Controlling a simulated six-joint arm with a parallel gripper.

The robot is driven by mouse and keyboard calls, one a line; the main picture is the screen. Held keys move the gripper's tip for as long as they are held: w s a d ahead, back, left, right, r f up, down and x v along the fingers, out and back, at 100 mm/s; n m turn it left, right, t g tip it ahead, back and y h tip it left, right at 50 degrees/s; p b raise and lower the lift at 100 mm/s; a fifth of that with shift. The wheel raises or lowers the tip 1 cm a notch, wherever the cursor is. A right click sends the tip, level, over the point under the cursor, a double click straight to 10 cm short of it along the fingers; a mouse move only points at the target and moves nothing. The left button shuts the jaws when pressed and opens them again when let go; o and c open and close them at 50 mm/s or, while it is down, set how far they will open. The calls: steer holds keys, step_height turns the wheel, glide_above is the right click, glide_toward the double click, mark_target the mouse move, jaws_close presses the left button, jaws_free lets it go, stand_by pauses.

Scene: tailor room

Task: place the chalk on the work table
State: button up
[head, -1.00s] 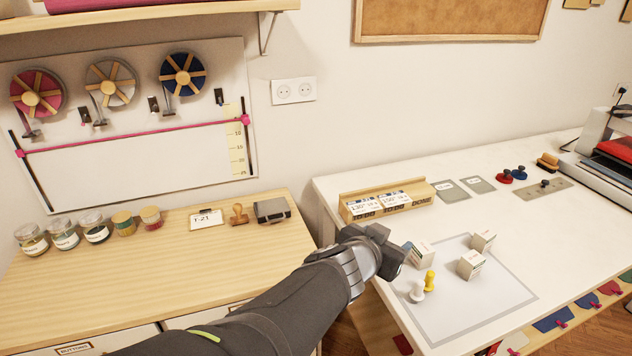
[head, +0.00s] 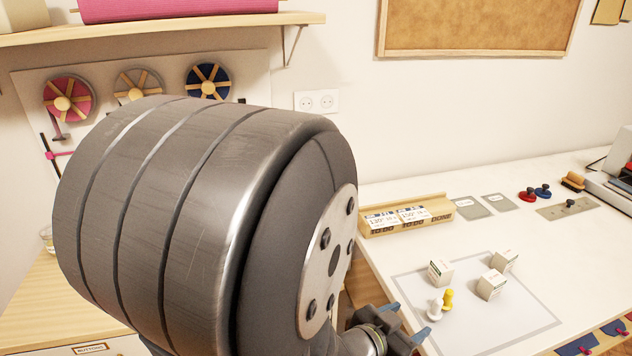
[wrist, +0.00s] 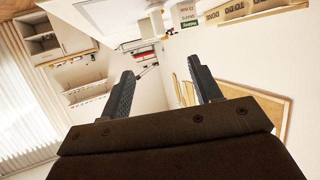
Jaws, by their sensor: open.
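The white work table (head: 590,240) is at the right in the head view. I cannot tell which, if any, is the chalk. My gripper (head: 407,322) is low at the table's left front, left of the pegs. Its fingers are apart and nothing shows between them in the wrist view (wrist: 160,72). My arm hides much of the left side.
A wooden holder (head: 408,215) with labelled cards stands at the table's back left. A wooden cabinet (head: 50,295) is at left. The table's right middle is clear.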

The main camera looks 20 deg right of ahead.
mark_target(447, 300)
steer(key=x, duration=0.6)
steer(key=f+x, duration=0.1)
steer(key=x, duration=0.5)
steer(key=f+x, duration=0.1)
steer(key=x, duration=0.5)
steer(key=shift+s+a, duration=0.2)
steer(key=c, duration=1.1)
steer(key=shift+c, duration=0.2)
steer(key=shift+r, duration=0.15)
